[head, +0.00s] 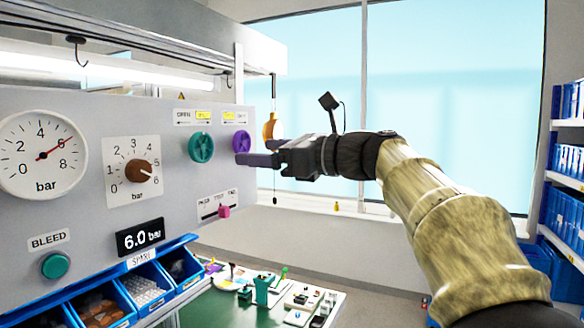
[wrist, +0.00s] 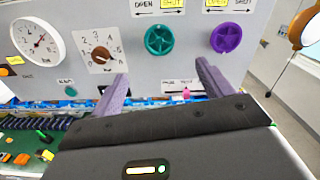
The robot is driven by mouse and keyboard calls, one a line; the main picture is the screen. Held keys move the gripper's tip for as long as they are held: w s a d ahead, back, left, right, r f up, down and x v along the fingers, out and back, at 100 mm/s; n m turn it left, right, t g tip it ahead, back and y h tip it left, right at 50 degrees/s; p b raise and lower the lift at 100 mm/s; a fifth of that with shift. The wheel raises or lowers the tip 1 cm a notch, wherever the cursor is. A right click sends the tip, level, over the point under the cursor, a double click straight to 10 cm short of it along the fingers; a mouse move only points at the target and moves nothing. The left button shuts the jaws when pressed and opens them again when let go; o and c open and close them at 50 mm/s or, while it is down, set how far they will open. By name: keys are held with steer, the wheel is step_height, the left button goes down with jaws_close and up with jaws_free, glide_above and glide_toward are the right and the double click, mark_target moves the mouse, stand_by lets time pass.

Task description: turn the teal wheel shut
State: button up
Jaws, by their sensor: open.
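The teal wheel (head: 201,147) is mounted on the grey panel, under a label strip with OPEN and SHUT marks. It also shows in the wrist view (wrist: 159,39), upper middle, between and beyond my fingers. My gripper (head: 240,152) is open, with two purple fingers pointing at the panel. In the wrist view my gripper (wrist: 160,80) has its fingers spread and nothing between them. It is apart from the teal wheel, in front of the panel and to the wheel's right in the head view. How far the wheel is turned is too small to tell.
A purple wheel (head: 241,142) sits right of the teal one. A pink slider (head: 224,211) is below. Left are a pressure gauge (head: 42,154), a brown knob (head: 138,171) and a 6.0 bar display (head: 140,237). Blue bins (head: 145,285) and a cluttered green bench (head: 215,308) lie below.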

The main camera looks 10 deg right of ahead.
steer(key=b+v, duration=0.1)
steer(key=v, duration=0.4)
step_height(320, 180, down, 31)
steer(key=w+n+g+h, duration=0.2)
steer(key=n+g+h, duration=0.25)
steer(key=h, duration=0.35)
steer(key=s+d+f+n+g+h, duration=0.1)
steer(key=s+f+n+g+h, duration=0.1)
steer(key=s+f+n, duration=0.7)
steer(key=s+d+f+n+g+h+b, duration=0.1)
steer(key=s+f+n+h, duration=0.3)
steer(key=s+f+n, duration=0.5)
step_height(320, 180, down, 7)
steer(key=shift+d+f+n+g, duration=0.15)
steer(key=shift+d+n+g, duration=0.3)
steer(key=shift+d+n, duration=0.1)
